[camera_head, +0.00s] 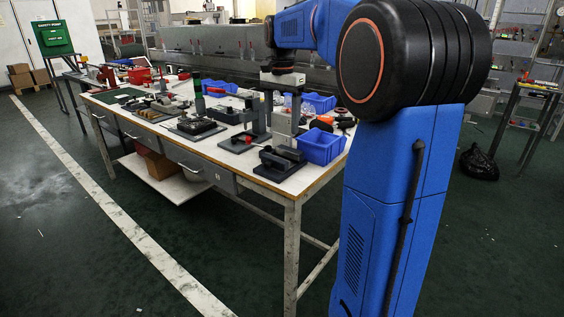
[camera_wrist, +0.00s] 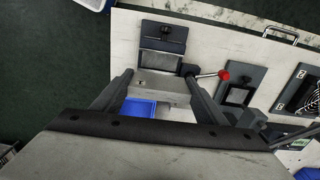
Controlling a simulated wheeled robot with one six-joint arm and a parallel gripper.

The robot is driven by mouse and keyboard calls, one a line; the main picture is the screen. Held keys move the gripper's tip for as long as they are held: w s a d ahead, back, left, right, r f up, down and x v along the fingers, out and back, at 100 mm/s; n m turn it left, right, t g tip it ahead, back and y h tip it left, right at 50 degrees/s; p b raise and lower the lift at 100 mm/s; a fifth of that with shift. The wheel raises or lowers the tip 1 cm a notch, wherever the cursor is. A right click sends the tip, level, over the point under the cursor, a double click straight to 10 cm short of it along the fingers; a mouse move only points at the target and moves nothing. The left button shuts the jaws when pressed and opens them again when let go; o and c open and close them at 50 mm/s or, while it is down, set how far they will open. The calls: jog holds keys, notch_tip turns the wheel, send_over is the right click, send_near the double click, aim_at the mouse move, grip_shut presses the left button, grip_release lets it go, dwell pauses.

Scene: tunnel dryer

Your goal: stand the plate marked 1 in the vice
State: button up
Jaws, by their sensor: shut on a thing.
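In the wrist view my gripper (camera_wrist: 159,74) points down over the bench, its two dark fingers on either side of a pale grey slab (camera_wrist: 160,86). The slab spans the gap between the fingertips and seems to be the held plate; no number is readable on it. Just beyond the slab, towards the bench edge, is a dark base with a black knob (camera_wrist: 167,33), which may be the vice. In the head view a black vice-like block (camera_head: 281,159) sits on a base at the near bench corner. My arm hides part of the bench there.
The bench (camera_head: 230,152) is crowded. A blue bin (camera_head: 321,147) stands right of the block, and it or another shows below the slab in the wrist view (camera_wrist: 140,108). Open floor lies left of the bench.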

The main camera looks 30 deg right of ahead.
aim_at(282, 149)
jog(key=shift+d+f, duration=0.1)
jog(key=shift+f, duration=4.85)
jog(key=shift+f, duration=0.1)
jog(key=o, duration=1.3)
jog(key=shift+o, duration=0.2)
notch_tip(282, 149, up, 12)
jog(key=shift+r, duration=0.15)
jog(key=s+a+f+n+t, duration=0.1)
jog(key=s+a+f+n, duration=0.3)
jog(key=s, duration=0.6)
jog(key=s+a+f+n+t, duration=0.2)
jog(key=s+a+f+n, duration=0.3)
jog(key=s+f, duration=0.3)
jog(key=s+a+f+n+t, duration=0.1)
jog(key=s+a+f+n, duration=0.3)
jog(key=s+a+f, duration=0.3)
jog(key=s, duration=0.5)
jog(key=shift+n+t, duration=0.4)
